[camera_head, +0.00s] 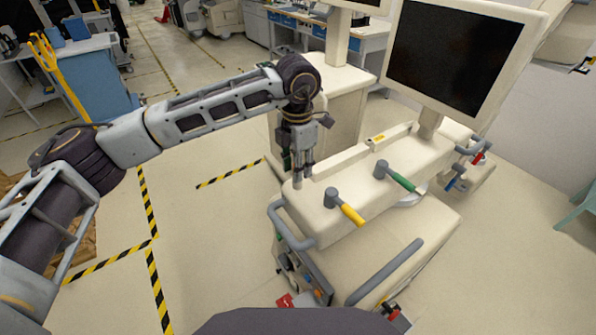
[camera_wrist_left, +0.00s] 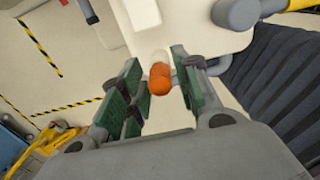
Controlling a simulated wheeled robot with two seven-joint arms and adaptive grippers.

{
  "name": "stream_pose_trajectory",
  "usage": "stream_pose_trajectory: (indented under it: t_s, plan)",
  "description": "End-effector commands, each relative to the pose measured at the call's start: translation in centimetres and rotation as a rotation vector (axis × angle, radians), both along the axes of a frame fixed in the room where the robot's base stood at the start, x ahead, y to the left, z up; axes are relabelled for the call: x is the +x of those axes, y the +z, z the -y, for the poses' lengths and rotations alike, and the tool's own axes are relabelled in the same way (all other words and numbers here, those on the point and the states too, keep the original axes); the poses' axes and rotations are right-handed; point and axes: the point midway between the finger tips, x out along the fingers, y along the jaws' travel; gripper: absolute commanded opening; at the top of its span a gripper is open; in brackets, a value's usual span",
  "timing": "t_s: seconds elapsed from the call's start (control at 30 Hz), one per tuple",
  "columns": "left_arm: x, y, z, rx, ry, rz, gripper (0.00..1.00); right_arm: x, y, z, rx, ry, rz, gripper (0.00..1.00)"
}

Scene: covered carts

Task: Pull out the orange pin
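The orange pin (camera_wrist_left: 159,80) shows in the left wrist view as a rounded orange end in front of the cream cart's edge. In the head view I cannot make it out behind my gripper. My left gripper (camera_head: 301,178) points down at the near left corner of the cream cart (camera_head: 335,222). In the left wrist view its green-padded fingers (camera_wrist_left: 157,64) are apart, one on each side of the pin. A gap shows between the pin and the left finger; the right finger is closer, and I cannot tell whether it touches. My right gripper is not in view.
A yellow-handled lever (camera_head: 351,213) and a green-handled lever (camera_head: 400,180) stick out of the cart's top. A grey rail (camera_head: 287,228) curves along its left side. A monitor (camera_head: 455,55) stands at the back.

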Motion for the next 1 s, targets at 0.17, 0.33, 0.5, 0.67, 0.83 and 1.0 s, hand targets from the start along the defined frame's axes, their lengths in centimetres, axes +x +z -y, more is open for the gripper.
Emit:
stream_pose_trajectory:
  t_s: [0.17,0.33,0.5,0.67,0.83,1.0]
  plan:
    - [0.0,0.0,0.0,0.0,0.0,0.0,0.04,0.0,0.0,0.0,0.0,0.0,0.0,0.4]
    - [0.0,0.0,0.0,0.0,0.0,0.0,0.0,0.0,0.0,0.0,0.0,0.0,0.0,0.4]
    - [0.0,0.1,0.0,0.0,0.0,0.0,0.0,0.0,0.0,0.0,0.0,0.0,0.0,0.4]
    - [0.0,0.4,0.0,0.001,0.0,0.001,0.0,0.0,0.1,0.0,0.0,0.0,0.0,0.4]
    - [0.0,0.8,0.0,0.001,0.0,0.001,0.0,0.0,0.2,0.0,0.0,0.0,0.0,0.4]
    - [0.0,1.2,0.0,0.001,0.0,0.001,0.0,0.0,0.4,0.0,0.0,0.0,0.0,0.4]
